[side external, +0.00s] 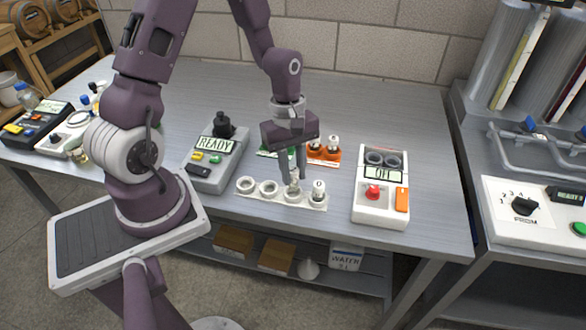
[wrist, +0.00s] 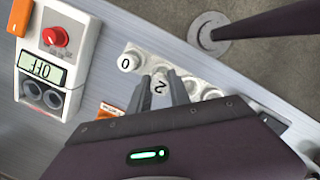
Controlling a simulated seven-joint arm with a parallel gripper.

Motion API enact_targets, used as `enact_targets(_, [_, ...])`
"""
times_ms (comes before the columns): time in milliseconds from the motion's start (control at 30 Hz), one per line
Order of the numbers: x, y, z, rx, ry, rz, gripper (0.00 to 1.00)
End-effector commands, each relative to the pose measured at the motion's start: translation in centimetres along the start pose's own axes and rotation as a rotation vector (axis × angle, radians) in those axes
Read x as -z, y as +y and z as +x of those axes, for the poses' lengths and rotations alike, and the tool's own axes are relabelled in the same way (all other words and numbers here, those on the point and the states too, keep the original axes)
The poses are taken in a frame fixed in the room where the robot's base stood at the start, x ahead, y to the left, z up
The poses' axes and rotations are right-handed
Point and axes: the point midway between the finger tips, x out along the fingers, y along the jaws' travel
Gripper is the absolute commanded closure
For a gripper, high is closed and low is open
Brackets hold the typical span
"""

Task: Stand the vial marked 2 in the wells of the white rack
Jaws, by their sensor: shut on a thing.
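The white rack (side external: 257,193) lies near the table's front edge, with its row of wells running left to right. My gripper (side external: 293,175) points down at the third well from the left, its fingers shut on the vial marked 2 (wrist: 160,86). The vial (side external: 293,186) looks upright at that well; whether its base rests on the bottom is hidden. A vial marked 0 (side external: 318,189) stands in the right end well and also shows in the wrist view (wrist: 128,62). The two left wells look empty.
An orange rack (side external: 327,158) with white-capped vials and a green rack (side external: 264,153) are behind the fingers. A device reading OFF (side external: 378,212) stands right of the white rack, and one reading READY (side external: 207,177) stands left. The table behind is clear.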

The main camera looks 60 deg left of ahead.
Motion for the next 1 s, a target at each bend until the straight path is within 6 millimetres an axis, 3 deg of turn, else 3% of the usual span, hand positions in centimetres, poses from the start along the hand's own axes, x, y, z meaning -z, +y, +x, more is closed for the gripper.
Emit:
enact_targets(500, [0.0, 0.0, 0.1, 0.001, 0.000, 0.000, 1.00])
enact_targets(1000, [0.2, 0.0, 1.5, 0.001, 0.000, 0.001, 1.00])
